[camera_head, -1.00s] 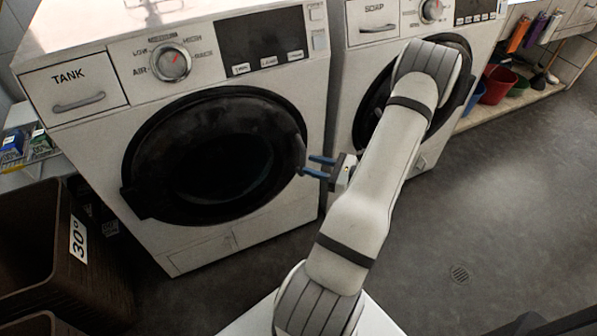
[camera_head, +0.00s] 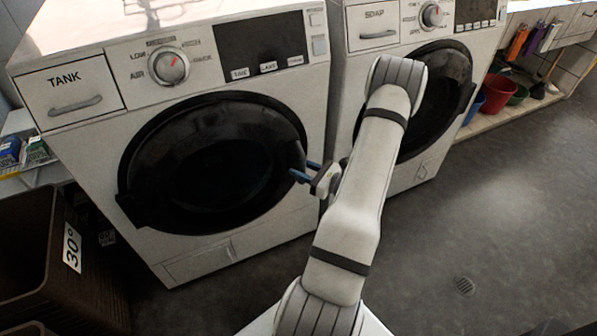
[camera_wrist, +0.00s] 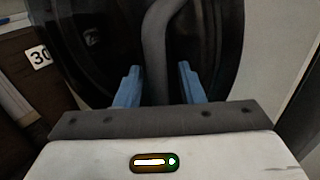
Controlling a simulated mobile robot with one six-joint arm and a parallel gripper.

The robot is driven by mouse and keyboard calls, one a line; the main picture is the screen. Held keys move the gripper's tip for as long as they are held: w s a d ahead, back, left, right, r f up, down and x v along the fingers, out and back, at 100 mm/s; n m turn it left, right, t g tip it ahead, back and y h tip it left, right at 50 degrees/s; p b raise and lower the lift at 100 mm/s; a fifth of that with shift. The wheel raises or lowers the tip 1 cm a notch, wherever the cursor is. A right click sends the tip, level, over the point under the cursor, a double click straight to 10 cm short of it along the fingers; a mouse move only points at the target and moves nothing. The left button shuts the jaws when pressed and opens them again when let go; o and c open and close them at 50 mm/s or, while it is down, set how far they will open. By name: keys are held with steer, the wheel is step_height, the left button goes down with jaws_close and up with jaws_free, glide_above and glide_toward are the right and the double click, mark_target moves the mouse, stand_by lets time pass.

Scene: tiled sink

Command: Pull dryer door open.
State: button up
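The dryer (camera_head: 290,185) is the white machine on the left, with a TANK drawer and a dial. Its round black door (camera_head: 215,160) looks shut. A dark curved handle (camera_head: 300,154) sits at the door's right edge. My gripper (camera_head: 304,171) is at this handle. In the wrist view, the handle (camera_wrist: 155,55) runs between the two blue fingers of my gripper (camera_wrist: 160,88). Gaps show on both sides of it, so the fingers are apart around the handle and not closed on it. The handle's lower end is hidden behind the gripper body.
A second white machine (camera_head: 412,165) marked SOAP stands to the right, partly behind my arm. Dark woven baskets (camera_head: 35,240) labelled 30° stand at the front left. Colourful buckets (camera_head: 497,93) stand far right. The grey floor (camera_head: 480,220) on the right is clear.

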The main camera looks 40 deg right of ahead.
steer(key=shift+c, duration=0.2)
jaws_close()
